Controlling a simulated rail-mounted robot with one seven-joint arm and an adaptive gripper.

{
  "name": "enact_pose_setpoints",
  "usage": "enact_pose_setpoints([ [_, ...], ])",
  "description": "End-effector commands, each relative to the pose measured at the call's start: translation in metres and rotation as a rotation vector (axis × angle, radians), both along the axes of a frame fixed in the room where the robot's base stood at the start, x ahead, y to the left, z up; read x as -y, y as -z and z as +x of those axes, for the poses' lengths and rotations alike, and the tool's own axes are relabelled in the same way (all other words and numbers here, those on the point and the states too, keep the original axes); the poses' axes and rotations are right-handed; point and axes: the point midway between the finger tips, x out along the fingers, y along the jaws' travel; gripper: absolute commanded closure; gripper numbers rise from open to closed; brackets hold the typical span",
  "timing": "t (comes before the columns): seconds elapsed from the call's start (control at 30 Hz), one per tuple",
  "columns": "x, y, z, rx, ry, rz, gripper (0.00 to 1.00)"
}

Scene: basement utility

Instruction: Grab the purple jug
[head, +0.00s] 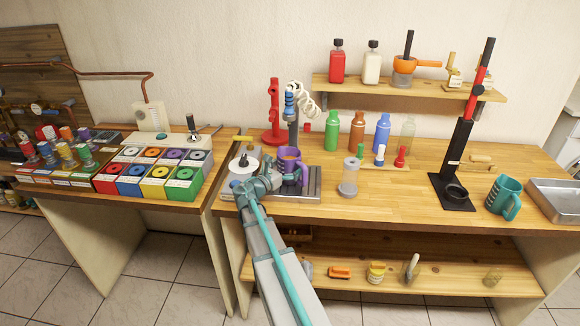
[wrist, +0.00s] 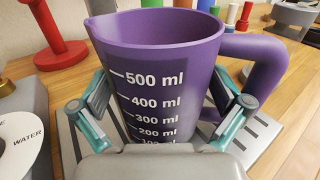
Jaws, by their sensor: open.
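The purple jug (wrist: 160,62) stands upright in the wrist view, with white millilitre marks on a dark panel facing me and its handle (wrist: 262,70) on the right. In the head view the jug (head: 292,168) stands on a grey slatted tray (head: 312,186) on the wooden bench, partly hidden by my arm. My gripper (wrist: 160,112) is open, with one finger on each side of the jug's body. The right finger is between the body and the handle's side. I cannot tell whether either finger touches the jug. The jug's base is hidden by my gripper.
A round white dial (wrist: 20,142) marked WATER is close on the left. A red stand (wrist: 50,40) is behind it. In the head view, several bottles (head: 357,132) stand to the right, and a clear container (head: 349,178) is near the tray.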

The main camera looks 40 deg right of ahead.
Motion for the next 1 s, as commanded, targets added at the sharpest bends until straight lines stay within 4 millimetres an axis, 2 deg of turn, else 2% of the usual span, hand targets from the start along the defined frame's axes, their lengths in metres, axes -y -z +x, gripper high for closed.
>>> enact_pose_setpoints([
  [0.07, -0.0003, 0.0002, -0.0002, 0.000, 0.000, 0.000, 0.02],
  [0.53, -0.0004, -0.0011, -0.0003, 0.000, 0.000, -0.002, 0.80],
  [1.0, -0.0005, -0.0087, -0.0002, 0.003, 0.000, -0.003, 0.80],
])
